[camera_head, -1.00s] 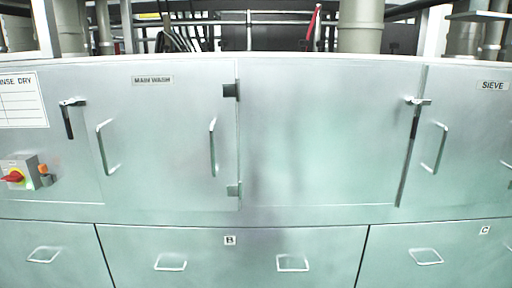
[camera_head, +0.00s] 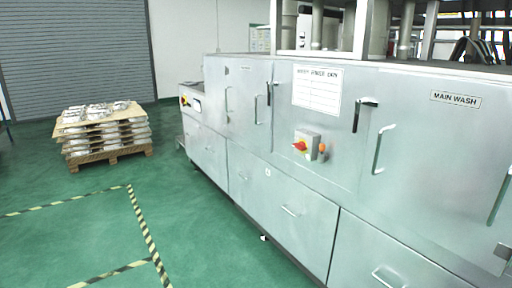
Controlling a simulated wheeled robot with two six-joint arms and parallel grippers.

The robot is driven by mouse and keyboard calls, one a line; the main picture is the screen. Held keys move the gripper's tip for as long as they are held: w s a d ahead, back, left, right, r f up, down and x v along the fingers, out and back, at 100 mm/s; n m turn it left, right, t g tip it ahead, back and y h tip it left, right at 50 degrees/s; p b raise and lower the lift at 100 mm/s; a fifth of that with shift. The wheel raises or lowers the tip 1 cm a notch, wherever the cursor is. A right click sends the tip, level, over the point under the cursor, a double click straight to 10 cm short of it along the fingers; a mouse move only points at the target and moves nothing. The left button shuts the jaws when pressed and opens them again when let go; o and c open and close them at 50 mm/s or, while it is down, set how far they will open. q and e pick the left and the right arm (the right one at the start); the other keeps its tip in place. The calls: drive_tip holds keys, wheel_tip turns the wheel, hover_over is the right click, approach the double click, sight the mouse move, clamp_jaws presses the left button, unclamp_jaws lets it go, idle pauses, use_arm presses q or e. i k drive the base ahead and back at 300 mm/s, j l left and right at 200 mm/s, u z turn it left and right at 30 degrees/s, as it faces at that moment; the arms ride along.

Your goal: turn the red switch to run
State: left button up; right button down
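The red switch (camera_head: 299,146) is a red rotary handle on a yellow plate. It sits on the front of a small grey box (camera_head: 308,145) fixed to the steel machine's front, below a white chart. An orange part (camera_head: 322,148) hangs at the box's right side. The handle's exact position and any run marking are too small to read. Neither of my grippers shows in this view.
The long steel washing machine (camera_head: 255,190) fills the right side, with door handles and latches sticking out. Another small red and yellow control (camera_head: 185,101) is at its far end. A pallet of castings (camera_head: 104,130) stands at the left. Green floor (camera_head: 85,215) with striped tape is clear.

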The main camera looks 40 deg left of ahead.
sight(301, 146)
drive_tip(key=k+u, duration=0.1)
drive_tip(key=u, duration=0.85)
